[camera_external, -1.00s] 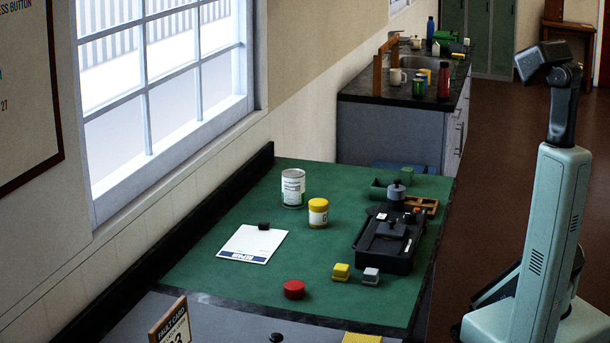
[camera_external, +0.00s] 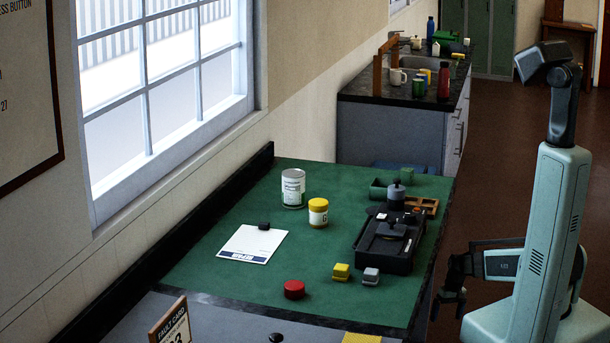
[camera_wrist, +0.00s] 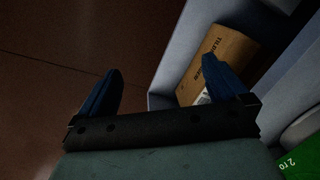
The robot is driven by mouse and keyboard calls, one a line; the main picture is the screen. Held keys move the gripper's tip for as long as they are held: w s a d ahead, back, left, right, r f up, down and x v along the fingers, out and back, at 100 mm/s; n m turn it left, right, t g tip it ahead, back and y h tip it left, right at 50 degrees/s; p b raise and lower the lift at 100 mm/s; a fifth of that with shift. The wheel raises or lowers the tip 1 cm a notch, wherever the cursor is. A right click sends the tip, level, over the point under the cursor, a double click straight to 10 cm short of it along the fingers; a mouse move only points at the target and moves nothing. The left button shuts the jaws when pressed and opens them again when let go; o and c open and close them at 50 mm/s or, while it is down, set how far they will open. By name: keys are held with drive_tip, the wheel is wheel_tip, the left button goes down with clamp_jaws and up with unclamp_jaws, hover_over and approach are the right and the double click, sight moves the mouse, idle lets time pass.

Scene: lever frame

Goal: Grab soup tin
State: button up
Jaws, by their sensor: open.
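The soup tin (camera_external: 293,188) is most likely the white-labelled metal can standing upright toward the back left of the green bench top. A smaller jar with a yellow lid (camera_external: 318,212) stands just to its front right. My gripper (camera_external: 449,305) hangs beyond the bench's right edge, low and well apart from the tin. In the wrist view my gripper (camera_wrist: 158,82) has its two blue fingers spread with nothing between them. The tin is not in the wrist view.
On the green bench (camera_external: 215,285) are a clipboard (camera_external: 252,244), a red round object (camera_external: 294,289), yellow and grey blocks, and a black tray (camera_external: 388,245) at the right. A cardboard box (camera_wrist: 218,62) sits in a compartment below my gripper. The bench's middle is clear.

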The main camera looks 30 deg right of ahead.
drive_tip(key=w+d+r+m+t+h, duration=0.2)
drive_tip(key=w+d+r+t, duration=0.4)
drive_tip(key=w+d+r, duration=1.85)
drive_tip(key=w+d+r+t, duration=0.1)
drive_tip(key=w+d+r, duration=0.15)
drive_tip(key=r, duration=0.25)
drive_tip(key=w+d+r, duration=0.1)
drive_tip(key=d+r, duration=0.2)
drive_tip(key=r, duration=0.2)
drive_tip(key=w+a+r+n, duration=0.2)
drive_tip(key=w+a+r, duration=0.3)
drive_tip(key=r, duration=0.4)
drive_tip(key=w+a+r+n, duration=0.1)
drive_tip(key=w+a+r, duration=0.2)
drive_tip(key=a, duration=0.5)
drive_tip(key=n+g+y, duration=0.3)
drive_tip(key=n, duration=0.6)
approach(293, 173)
drive_tip(key=shift+w+f, duration=0.15)
drive_tip(key=shift+w, duration=0.05)
drive_tip(key=x, duration=0.7)
drive_tip(key=shift+f, duration=0.25)
drive_tip(key=shift+x, duration=2.6)
drive_tip(key=shift+s+d+f, duration=0.1)
drive_tip(key=shift+s+d, duration=0.05)
